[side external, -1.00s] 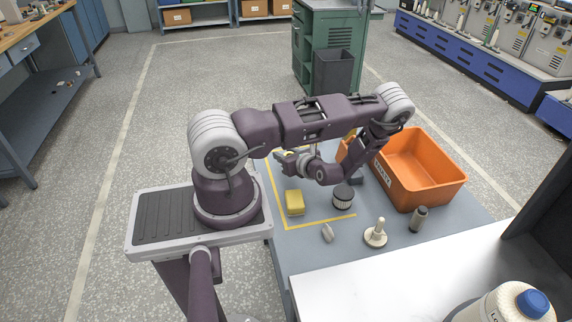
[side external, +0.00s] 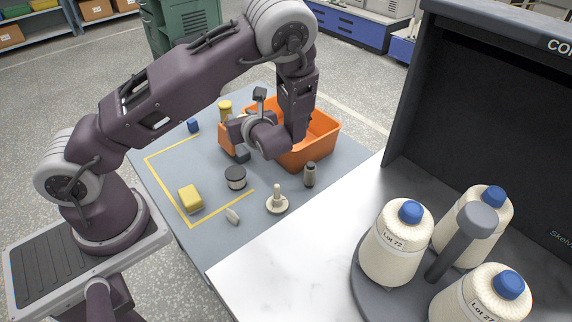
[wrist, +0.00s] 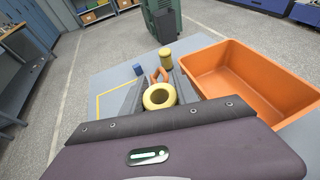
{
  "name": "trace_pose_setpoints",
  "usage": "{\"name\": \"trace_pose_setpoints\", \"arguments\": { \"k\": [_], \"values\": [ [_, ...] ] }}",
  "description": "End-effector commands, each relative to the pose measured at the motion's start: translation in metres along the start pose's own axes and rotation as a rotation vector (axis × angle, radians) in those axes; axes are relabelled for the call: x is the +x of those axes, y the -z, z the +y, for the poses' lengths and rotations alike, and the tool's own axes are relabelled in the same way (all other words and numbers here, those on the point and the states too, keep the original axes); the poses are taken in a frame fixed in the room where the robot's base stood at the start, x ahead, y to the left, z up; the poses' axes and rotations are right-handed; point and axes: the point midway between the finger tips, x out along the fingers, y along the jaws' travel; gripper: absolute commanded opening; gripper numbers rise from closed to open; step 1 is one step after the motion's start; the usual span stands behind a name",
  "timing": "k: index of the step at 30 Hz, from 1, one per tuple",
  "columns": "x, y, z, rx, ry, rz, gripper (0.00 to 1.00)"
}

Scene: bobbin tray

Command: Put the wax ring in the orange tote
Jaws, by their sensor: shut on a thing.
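The wax ring (wrist: 159,96) is a thick pale yellow ring in the wrist view. My gripper (wrist: 160,93) is shut on it, with its fingers at either side. In the side view my gripper (side external: 238,130) is above the table at the left of the tote, and I cannot make out the ring there. The orange tote (side external: 322,142) is an open box on the table, partly hidden behind my arm. In the wrist view the tote (wrist: 211,94) is to the right of the ring, apart from it, and its visible floor is bare.
A yellow spool (side external: 225,107) and a blue block (side external: 193,126) stand at the back. A yellow block (side external: 191,198), a dark jar (side external: 236,178), a cream spindle (side external: 277,201) and a dark cylinder (side external: 309,175) stand nearer. White cones (side external: 396,245) stand on the right counter.

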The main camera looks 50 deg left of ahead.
Motion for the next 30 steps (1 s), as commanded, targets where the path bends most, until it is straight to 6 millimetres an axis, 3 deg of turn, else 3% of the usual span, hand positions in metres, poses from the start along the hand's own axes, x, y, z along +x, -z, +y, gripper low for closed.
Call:
{"name": "trace_pose_setpoints", "arguments": {
  "k": [1, 3, 6, 10, 15, 17, 20, 26, 30],
  "values": [
    [-0.030, -0.001, -0.020, 0.022, 0.072, 0.004, 0.00],
    [-0.067, -0.002, -0.038, 0.058, 0.152, 0.008, 0.00],
    [-0.108, -0.003, -0.053, 0.098, 0.237, 0.014, 0.00],
    [-0.138, -0.003, -0.061, 0.130, 0.297, 0.017, 0.00],
    [-0.144, -0.002, -0.062, 0.136, 0.308, 0.018, 0.00],
    [-0.139, -0.003, -0.061, 0.132, 0.295, 0.018, 0.00],
    [-0.116, -0.003, -0.056, 0.109, 0.235, 0.017, 0.00],
    [-0.029, -0.001, -0.022, 0.016, 0.001, 0.014, 0.00],
    [0.042, 0.005, 0.027, -0.066, -0.206, 0.014, 0.00]
  ]
}}
